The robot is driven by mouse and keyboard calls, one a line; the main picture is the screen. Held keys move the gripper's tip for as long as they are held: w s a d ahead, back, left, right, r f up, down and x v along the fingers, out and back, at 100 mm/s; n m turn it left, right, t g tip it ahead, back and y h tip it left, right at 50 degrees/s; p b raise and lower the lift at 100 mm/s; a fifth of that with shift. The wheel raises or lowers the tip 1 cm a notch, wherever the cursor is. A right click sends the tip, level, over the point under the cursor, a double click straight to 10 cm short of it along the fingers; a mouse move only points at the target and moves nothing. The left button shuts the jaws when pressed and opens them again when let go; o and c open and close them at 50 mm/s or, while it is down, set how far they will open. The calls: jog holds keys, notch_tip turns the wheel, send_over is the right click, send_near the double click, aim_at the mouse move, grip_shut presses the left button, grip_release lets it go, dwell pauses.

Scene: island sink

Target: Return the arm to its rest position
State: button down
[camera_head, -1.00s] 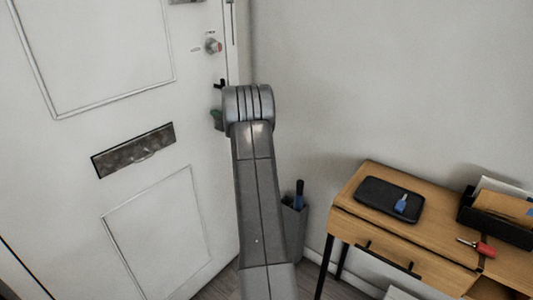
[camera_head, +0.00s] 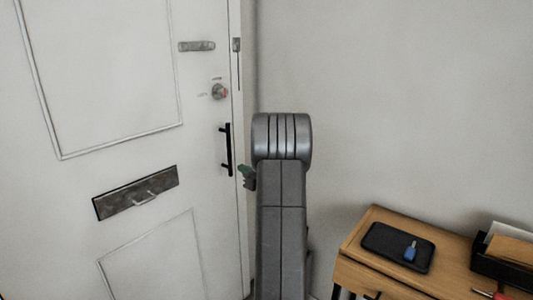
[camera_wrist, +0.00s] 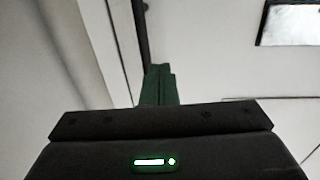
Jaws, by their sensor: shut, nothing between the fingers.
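My arm (camera_head: 282,215) rises in the middle of the head view, with its rounded grey joint at the top. My gripper (camera_head: 247,176) shows only in part, as a small green tip to the left of the arm, in front of the door's edge. In the wrist view my gripper (camera_wrist: 158,85) has its green fingers together with nothing between them. It appears clear of the door.
A white door (camera_head: 120,180) stands at left, with a black pull handle (camera_head: 226,150), a knob (camera_head: 218,91) and a letter slot (camera_head: 136,192). A wooden desk (camera_head: 362,250) at lower right holds a black tray (camera_head: 382,243) with a blue-headed key (camera_head: 410,250).

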aim_at(217, 155)
jog(key=shift+a, duration=0.1)
jog(key=x, duration=1.3)
jog(key=shift+a+p, duration=0.3)
jog(key=shift+p, duration=0.1)
